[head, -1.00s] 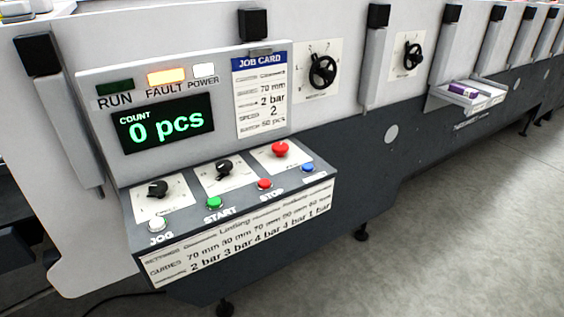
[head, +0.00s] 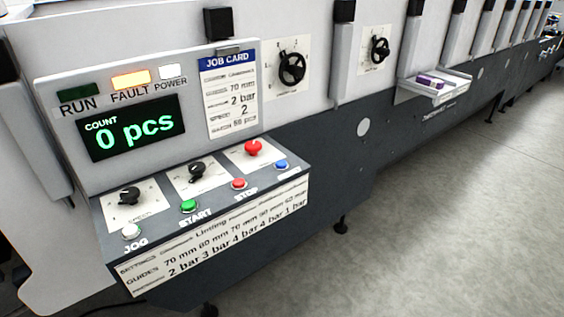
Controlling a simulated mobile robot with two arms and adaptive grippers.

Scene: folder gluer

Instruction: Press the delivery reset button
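The control console (head: 215,240) juts from the machine at the left of the head view. Along its front edge are a white JOG button (head: 131,231), a green START button (head: 188,206), a red STOP button (head: 239,184) and a blue button (head: 281,165). The label below the blue button is too small to read, so I cannot tell whether it is the reset button. A red mushroom button (head: 253,148) and two black knobs stand behind them. Neither of my grippers is in view.
The display panel (head: 150,95) shows 0 pcs, with the FAULT lamp (head: 130,80) lit orange. A job card (head: 229,95) hangs beside it. A tray (head: 432,88) with purple-and-white boxes sticks out further right. Grey floor (head: 440,220) at the right is clear.

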